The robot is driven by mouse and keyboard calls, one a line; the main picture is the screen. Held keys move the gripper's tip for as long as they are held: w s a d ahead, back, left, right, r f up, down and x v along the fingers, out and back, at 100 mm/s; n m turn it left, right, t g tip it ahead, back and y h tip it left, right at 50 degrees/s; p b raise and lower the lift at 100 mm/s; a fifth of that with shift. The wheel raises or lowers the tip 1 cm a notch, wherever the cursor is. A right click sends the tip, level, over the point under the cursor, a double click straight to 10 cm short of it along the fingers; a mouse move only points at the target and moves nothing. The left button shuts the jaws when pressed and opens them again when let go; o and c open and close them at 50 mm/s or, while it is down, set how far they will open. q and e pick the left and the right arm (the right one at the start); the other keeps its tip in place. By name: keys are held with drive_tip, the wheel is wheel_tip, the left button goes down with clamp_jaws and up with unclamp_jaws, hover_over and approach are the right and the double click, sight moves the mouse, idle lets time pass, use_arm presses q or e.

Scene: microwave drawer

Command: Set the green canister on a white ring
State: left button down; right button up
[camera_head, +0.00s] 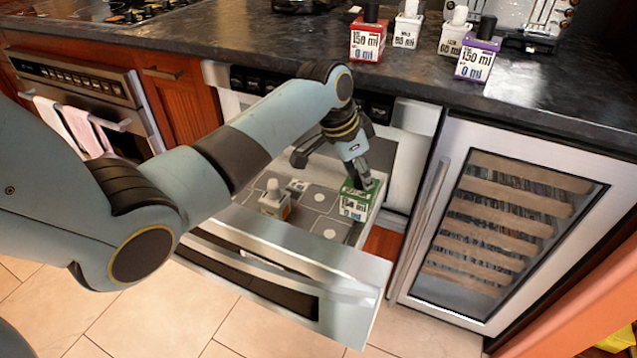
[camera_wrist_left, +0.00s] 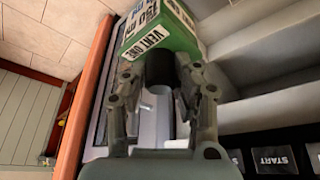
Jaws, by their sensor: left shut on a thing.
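The green canister (camera_head: 354,204) has white labels and a black cap, and it is over the right part of the open drawer (camera_head: 262,237). My left gripper (camera_head: 357,176) is shut on its black cap from above. The left wrist view shows the fingers (camera_wrist_left: 160,75) on either side of the cap, with the green canister (camera_wrist_left: 165,28) beyond them. I cannot tell whether its base touches the drawer floor. The drawer floor has grey squares with white round marks, one mark (camera_head: 330,234) near the front and another (camera_head: 320,197) further back. My right gripper is not in view.
An orange-and-white canister (camera_head: 274,207) stands in the drawer left of the green one, with another small labelled item (camera_head: 297,186) behind it. Red (camera_head: 367,42), purple (camera_head: 477,59) and white canisters stand on the dark counter. A wine cooler (camera_head: 500,230) is to the right.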

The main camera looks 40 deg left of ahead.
use_arm(q)
drive_tip(key=s+a+f, duration=0.4)
drive_tip(key=f, duration=0.3)
drive_tip(key=shift+f+b, duration=0.25)
drive_tip(key=shift+b, duration=0.2)
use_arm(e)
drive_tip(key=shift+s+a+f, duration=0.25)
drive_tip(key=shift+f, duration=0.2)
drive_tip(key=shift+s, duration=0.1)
use_arm(q)
drive_tip(key=c, duration=1)
unclamp_jaws()
drive_tip(key=shift+f, duration=0.15)
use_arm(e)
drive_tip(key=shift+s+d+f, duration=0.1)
use_arm(q)
drive_tip(key=p+v, duration=0.3)
drive_tip(key=v, duration=0.9)
drive_tip(key=shift+s+a, duration=0.1)
drive_tip(key=shift+a, duration=0.05)
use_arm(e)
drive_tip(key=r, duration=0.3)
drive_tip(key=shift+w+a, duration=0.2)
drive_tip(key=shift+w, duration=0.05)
